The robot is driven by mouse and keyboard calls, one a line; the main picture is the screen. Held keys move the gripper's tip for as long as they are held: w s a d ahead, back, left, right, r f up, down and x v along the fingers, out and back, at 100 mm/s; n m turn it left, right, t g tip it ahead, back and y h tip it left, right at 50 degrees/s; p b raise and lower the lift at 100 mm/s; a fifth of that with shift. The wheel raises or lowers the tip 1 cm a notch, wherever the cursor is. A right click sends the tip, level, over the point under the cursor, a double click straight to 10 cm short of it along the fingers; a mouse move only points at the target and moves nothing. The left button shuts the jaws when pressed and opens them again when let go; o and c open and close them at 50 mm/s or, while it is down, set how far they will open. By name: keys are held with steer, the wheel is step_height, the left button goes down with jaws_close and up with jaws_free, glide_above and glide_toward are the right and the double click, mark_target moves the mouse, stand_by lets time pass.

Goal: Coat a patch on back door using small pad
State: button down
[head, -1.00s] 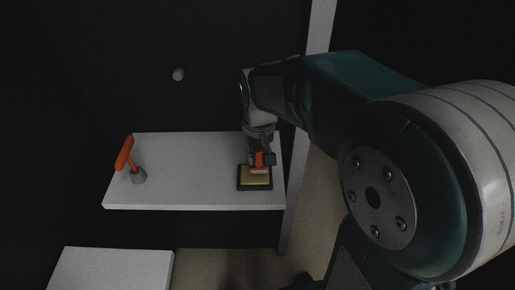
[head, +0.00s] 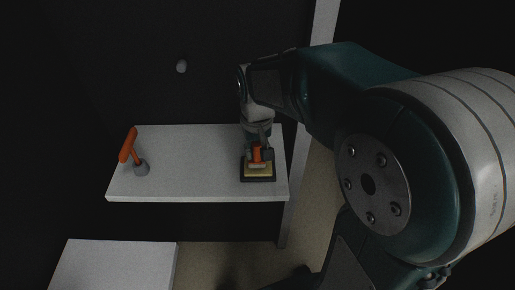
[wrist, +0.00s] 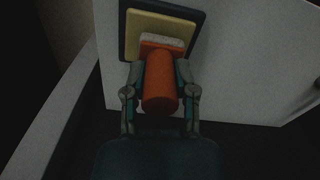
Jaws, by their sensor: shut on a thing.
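The small pad (head: 257,155) has an orange handle and a pale, flat head. It rests on a yellow tray with a dark rim (head: 244,176), at the right end of a white shelf (head: 190,185). My gripper (head: 259,151) is shut on the orange handle. In the wrist view, the pad's handle (wrist: 161,88) sits between both fingers of my gripper (wrist: 160,76), and its pale head lies over the yellow tray surface (wrist: 150,22).
A lower white surface (head: 115,265) is at the front left. A pale upright post (head: 298,180) stands close right of the shelf. The shelf's middle is clear.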

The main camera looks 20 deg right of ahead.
steer(key=shift+d+f, duration=0.2)
steer(key=shift+f, duration=0.05)
steer(key=shift+a+f, duration=0.1)
steer(key=shift+f, duration=0.1)
stand_by(1.1)
steer(key=shift+r, duration=0.1)
steer(key=shift+r, duration=3.5)
